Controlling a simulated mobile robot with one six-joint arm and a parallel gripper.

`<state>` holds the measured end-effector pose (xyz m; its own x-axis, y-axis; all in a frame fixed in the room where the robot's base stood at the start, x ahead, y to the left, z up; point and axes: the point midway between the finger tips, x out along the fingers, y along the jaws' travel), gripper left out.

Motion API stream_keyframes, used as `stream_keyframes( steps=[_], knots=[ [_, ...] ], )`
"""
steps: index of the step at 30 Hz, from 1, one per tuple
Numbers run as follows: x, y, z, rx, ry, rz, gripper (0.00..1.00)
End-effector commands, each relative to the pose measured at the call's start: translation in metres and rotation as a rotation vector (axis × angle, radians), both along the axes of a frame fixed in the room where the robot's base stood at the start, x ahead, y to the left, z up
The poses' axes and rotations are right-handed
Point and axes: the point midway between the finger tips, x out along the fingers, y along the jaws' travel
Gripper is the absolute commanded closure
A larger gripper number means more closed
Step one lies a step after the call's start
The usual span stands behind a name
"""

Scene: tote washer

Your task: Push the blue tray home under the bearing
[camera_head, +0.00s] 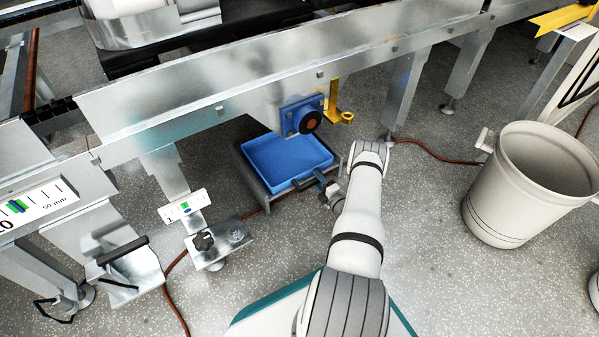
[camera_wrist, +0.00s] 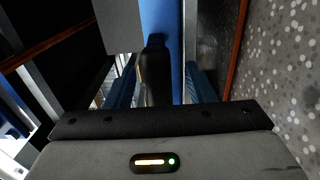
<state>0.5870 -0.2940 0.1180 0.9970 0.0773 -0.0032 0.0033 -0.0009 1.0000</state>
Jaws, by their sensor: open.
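The blue tray (camera_head: 285,160) sits low in a grey holder (camera_head: 246,172) beneath the conveyor rail, with its front part sticking out toward me. The blue bearing block (camera_head: 303,117) with its dark round centre is on the rail above the tray's back right. My gripper (camera_head: 327,190) is at the tray's front right corner, by its dark handle (camera_head: 308,182). In the wrist view my gripper (camera_wrist: 163,88) is open, with the dark handle (camera_wrist: 154,72) between its fingers and the blue tray front (camera_wrist: 160,20) beyond. Contact with the handle cannot be told.
A yellow bracket (camera_head: 337,108) hangs right of the bearing. A white bin (camera_head: 525,185) stands on the floor at right. Red-brown cable (camera_head: 425,153) runs along the floor. The speckled floor between arm and bin is clear.

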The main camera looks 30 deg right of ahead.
Motion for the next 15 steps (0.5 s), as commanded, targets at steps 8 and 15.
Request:
stream_keyframes(
  steps=[8,15],
  knots=[
    [0.0001,-0.0005,0.001,-0.001,-0.002,0.0,0.51],
    [-0.0077,-0.0014,0.0014,-0.001,-0.002,-0.001,0.51]
  ],
)
